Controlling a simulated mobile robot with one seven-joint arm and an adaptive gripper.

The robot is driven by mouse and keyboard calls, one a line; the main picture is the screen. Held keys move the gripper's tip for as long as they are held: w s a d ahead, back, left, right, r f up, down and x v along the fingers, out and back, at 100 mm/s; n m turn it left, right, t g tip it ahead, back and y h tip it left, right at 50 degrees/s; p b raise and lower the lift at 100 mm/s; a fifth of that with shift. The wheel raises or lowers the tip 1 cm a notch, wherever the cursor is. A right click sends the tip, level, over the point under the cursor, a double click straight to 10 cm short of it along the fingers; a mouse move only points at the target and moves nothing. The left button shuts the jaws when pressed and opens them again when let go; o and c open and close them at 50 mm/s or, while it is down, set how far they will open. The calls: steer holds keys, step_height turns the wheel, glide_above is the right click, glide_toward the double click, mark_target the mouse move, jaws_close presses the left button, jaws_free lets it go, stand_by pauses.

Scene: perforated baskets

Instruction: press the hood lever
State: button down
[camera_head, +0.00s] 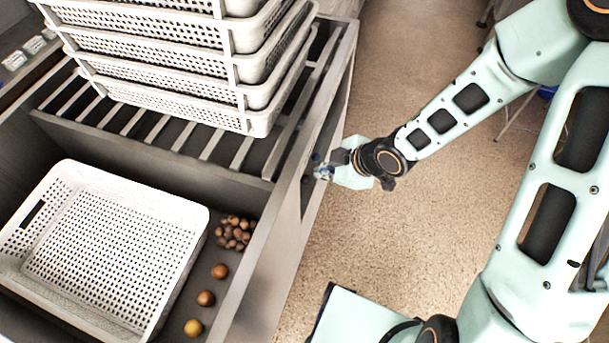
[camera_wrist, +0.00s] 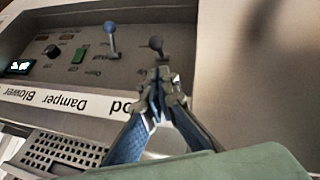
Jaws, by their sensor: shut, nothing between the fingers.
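In the wrist view, a lever with a dark round knob (camera_wrist: 156,43) stands on a grey control panel (camera_wrist: 215,50), just beyond my fingertips. A label strip (camera_wrist: 65,98) on the panel appears upside down; it reads "Damper Blower" and a partly hidden word ending in "od". My gripper (camera_wrist: 160,76) is shut and empty, its tips in front of the dark knob's lower stem. I cannot tell whether they touch it.
A blue-knobbed lever (camera_wrist: 111,28), a green switch (camera_wrist: 79,54) and a black knob (camera_wrist: 52,51) sit left of the dark lever. Stacked white baskets (camera_head: 175,75), another basket (camera_head: 190,215) and several round brown items (camera_head: 234,232) are on the counter. Open floor (camera_head: 420,235) lies right.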

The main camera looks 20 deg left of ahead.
steer(key=shift+f, duration=0.1)
steer(key=b+x, duration=0.2)
steer(key=x, duration=0.8)
steer(key=shift+b, duration=0.35)
steer(key=shift+w+d+f, duration=0.1)
steer(key=shift+w+d, duration=0.05)
steer(key=shift+f+y+b, duration=0.1)
steer(key=shift+y+b, duration=0.25)
steer(key=shift+y, duration=0.05)
